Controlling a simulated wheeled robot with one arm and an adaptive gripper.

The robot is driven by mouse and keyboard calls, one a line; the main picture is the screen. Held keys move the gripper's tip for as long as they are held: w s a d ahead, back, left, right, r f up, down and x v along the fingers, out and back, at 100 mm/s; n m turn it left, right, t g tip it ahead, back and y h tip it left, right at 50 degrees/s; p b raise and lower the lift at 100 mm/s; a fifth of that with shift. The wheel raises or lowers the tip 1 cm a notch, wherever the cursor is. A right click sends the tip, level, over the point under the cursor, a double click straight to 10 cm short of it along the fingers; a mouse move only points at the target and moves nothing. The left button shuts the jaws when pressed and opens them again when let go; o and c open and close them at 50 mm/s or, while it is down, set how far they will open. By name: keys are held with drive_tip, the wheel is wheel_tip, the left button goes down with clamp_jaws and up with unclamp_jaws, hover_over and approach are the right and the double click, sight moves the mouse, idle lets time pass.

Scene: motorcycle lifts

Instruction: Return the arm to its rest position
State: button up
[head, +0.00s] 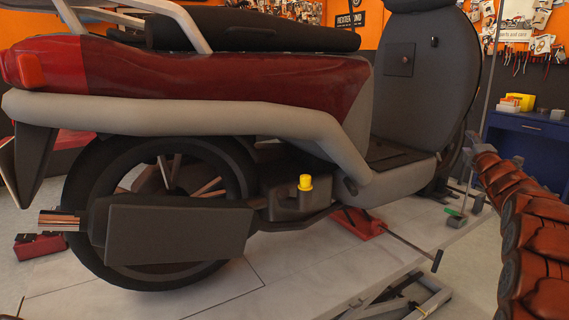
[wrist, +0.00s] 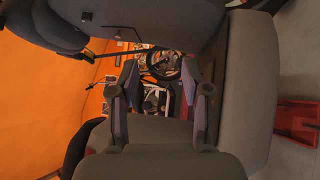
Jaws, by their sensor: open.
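My gripper (wrist: 162,82) shows in the wrist view with its two fingers spread apart and nothing between them. It is open and empty. Past the fingers are a dark wheel and other small items farther off. A dark red and grey scooter (head: 190,85) fills much of the head view. Its grey and black bodywork (wrist: 250,75) also shows close to the gripper in the wrist view, which is turned on its side.
A yellow cap (head: 305,182) sits low on the scooter. A red jack (head: 357,224) with a long handle is beneath it, on the pale lift platform (head: 290,262). A blue workbench (head: 525,126) stands at the back right. Brown-red segmented parts crowd the right edge.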

drive_tip(key=s+a+f+m+g+p, duration=0.1)
drive_tip(key=s+a+m+g+p, duration=0.3)
drive_tip(key=s+a, duration=0.6)
drive_tip(key=s+a+f+m+g+y+p, duration=0.1)
drive_tip(key=s+a+m+g+p, duration=0.4)
drive_tip(key=s+a, duration=0.5)
drive_tip(key=s+a+f+m+g+y+p, duration=0.1)
drive_tip(key=s+a+m+g+p, duration=0.4)
drive_tip(key=s, duration=1.6)
drive_tip(key=a+f+g+p, duration=0.1)
drive_tip(key=a+p, duration=0.1)
drive_tip(key=a, duration=0.3)
drive_tip(key=shift+s+g+p, duration=0.3)
drive_tip(key=shift+s+g, duration=0.05)
drive_tip(key=shift+g, duration=0.05)
drive_tip(key=s+a+g+p, duration=0.1)
drive_tip(key=s+a, duration=0.1)
drive_tip(key=s, duration=0.5)
drive_tip(key=s+a+m+g+y+p, duration=0.1)
drive_tip(key=s+a+g, duration=0.1)
drive_tip(key=s, duration=0.5)
drive_tip(key=s+a+f+m+g+y+p, duration=0.1)
drive_tip(key=s+a+g+p, duration=0.1)
drive_tip(key=s+a, duration=0.2)
drive_tip(key=shift+s+a, duration=0.15)
drive_tip(key=shift+s, duration=0.7)
drive_tip(key=shift+s+a, duration=0.1)
drive_tip(key=shift+s, duration=0.75)
drive_tip(key=shift+c, duration=0.6)
drive_tip(key=shift+a, duration=0.1)
